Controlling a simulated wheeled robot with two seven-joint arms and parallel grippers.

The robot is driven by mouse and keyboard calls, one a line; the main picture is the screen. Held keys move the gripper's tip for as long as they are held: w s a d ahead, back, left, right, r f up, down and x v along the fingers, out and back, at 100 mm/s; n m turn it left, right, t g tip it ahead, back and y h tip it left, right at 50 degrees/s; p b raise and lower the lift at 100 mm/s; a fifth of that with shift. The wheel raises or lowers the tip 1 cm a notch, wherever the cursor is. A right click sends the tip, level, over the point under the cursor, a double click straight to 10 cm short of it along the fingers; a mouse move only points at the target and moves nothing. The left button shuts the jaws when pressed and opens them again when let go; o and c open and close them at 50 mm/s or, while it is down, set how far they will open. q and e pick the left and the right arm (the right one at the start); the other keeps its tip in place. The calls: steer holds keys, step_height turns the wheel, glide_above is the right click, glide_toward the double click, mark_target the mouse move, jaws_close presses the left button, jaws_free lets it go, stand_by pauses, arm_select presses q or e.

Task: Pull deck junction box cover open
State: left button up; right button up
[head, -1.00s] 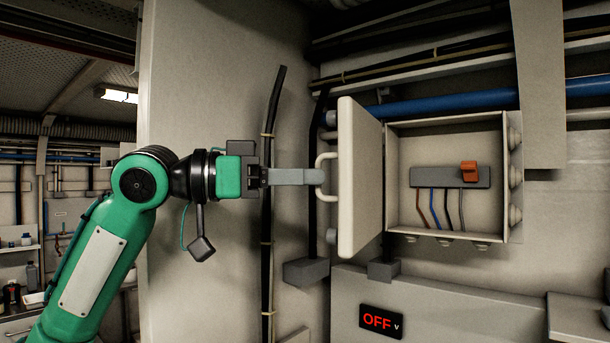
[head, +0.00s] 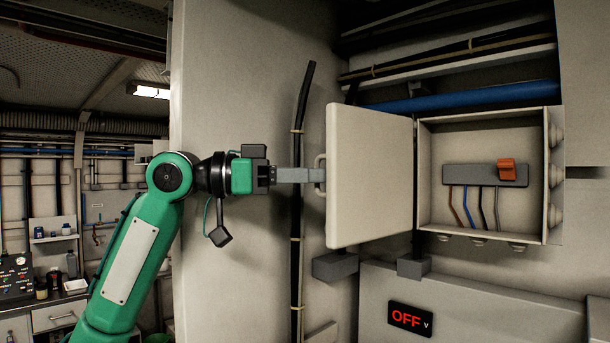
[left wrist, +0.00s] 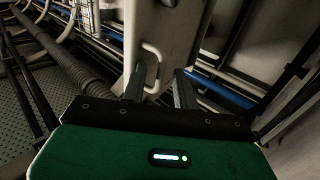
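The junction box cover (head: 370,178) is a pale hinged door that stands wide open to the left of the box (head: 485,140). Its looped handle (head: 318,166) is on the cover's free edge, partly hidden by my fingers and the cover. My left gripper (head: 318,175) is at this handle. In the left wrist view its two fingers (left wrist: 160,90) are apart, with the handle (left wrist: 154,62) between their tips and the cover (left wrist: 178,35) just beyond. I cannot tell whether either finger touches the handle. My right gripper is not in view.
Inside the box are a grey terminal block (head: 485,175) with an orange switch (head: 507,169) and several wires. A display (head: 410,319) below reads OFF. A black vertical cable (head: 299,200) runs behind my gripper. A blue pipe (head: 460,100) passes above the box.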

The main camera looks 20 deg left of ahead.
arm_select(q)
steer(key=b+v, duration=0.5)
steer(key=v, duration=0.8)
steer(key=shift+s+a, duration=0.2)
steer(key=shift+a, duration=0.15)
